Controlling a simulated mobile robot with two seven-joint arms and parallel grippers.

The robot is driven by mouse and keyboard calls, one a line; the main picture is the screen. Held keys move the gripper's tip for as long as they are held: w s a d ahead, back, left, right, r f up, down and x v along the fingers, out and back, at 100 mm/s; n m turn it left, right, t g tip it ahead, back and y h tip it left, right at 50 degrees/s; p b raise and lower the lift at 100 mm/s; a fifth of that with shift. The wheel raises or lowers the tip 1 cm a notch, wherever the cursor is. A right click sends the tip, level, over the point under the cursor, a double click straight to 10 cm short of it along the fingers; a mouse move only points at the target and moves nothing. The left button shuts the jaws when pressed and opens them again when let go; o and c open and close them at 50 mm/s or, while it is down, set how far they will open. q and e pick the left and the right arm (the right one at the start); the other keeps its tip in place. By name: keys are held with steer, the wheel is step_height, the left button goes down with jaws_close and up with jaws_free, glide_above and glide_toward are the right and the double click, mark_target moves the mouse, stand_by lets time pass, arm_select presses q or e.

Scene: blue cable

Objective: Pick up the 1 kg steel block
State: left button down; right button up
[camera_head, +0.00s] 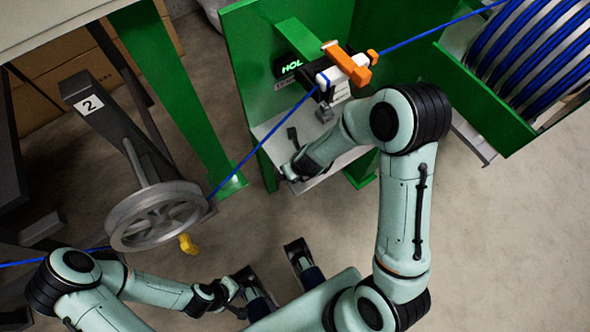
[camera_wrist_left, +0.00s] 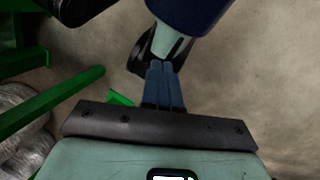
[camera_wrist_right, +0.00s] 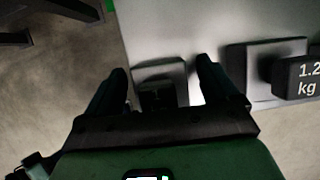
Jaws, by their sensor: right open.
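My right gripper (camera_head: 289,172) is at the near left edge of a pale shelf (camera_head: 267,129), below the green machine. In the right wrist view its fingers (camera_wrist_right: 162,68) are open. A dark grey metal block (camera_wrist_right: 160,84) sits between and ahead of the fingertips on the pale surface. I can read no label on it, and whether the fingers touch it is unclear. To its right is another block (camera_wrist_right: 297,78) marked 1.2 kg. My left gripper (camera_head: 233,288) is low in the head view, away from the shelf. In the left wrist view its fingers (camera_wrist_left: 163,68) are together and empty.
A blue cable (camera_head: 253,151) runs from a grey wheel (camera_head: 157,216) past an orange-and-white device (camera_head: 342,70) towards a blue cable drum (camera_head: 535,50). A dark stand marked 2 (camera_head: 90,104) is at the left. Bare floor is clear at the right.

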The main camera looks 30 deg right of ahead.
jaws_close()
steer(key=shift+r, duration=0.1)
steer(key=shift+r, duration=0.1)
